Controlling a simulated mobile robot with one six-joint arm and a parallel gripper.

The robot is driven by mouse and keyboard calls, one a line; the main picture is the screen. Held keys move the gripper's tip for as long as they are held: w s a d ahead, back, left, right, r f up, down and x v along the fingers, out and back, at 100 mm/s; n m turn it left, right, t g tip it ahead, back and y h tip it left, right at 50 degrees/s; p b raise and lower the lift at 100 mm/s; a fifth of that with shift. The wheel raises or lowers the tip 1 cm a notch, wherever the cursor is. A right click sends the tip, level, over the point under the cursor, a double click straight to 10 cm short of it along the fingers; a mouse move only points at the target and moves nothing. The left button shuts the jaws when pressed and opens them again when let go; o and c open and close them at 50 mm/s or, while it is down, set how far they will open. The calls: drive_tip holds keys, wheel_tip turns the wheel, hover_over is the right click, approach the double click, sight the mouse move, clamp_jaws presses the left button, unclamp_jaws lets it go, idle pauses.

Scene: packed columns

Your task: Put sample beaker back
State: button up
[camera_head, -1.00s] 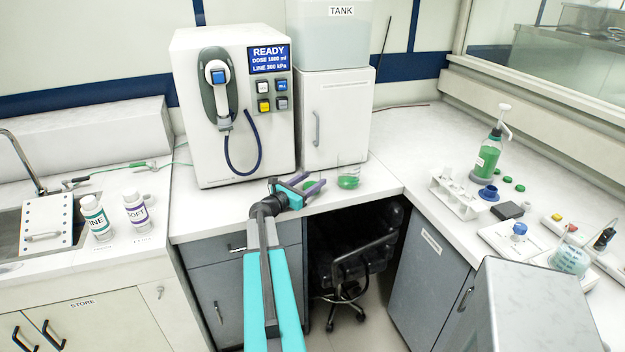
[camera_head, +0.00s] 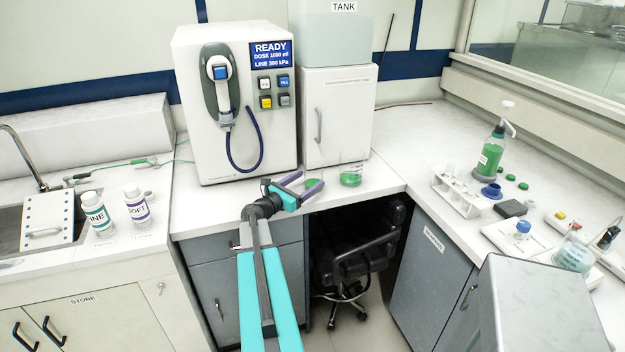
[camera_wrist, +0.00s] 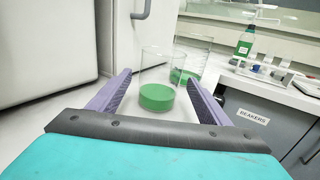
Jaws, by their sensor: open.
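In the wrist view, a clear glass beaker with green liquid (camera_wrist: 157,97) stands upright on the white counter, framed between the purple fingers of my gripper (camera_wrist: 160,84). The fingers are apart, with a gap on each side of the beaker. A second clear beaker with green liquid (camera_wrist: 187,76) stands just behind it to the right. In the head view, my gripper (camera_head: 309,182) is over the counter's front edge, left of the beaker with green liquid at the right (camera_head: 350,179). A little green shows at the fingertips; the nearer beaker's glass is hard to make out there.
The dispenser (camera_head: 233,110) and tank cabinet (camera_head: 338,120) stand behind. The right counter holds a tube rack (camera_head: 465,198), a green pump bottle (camera_head: 490,155) and a labelled beaker (camera_head: 574,258). A "BEAKERS" label (camera_wrist: 253,116) marks the cabinet below. Bare counter lies right of the cabinet.

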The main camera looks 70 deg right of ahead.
drive_tip(key=b+v, duration=0.2)
drive_tip(key=v, duration=0.6)
drive_tip(key=shift+a, duration=0.2)
idle(0.4)
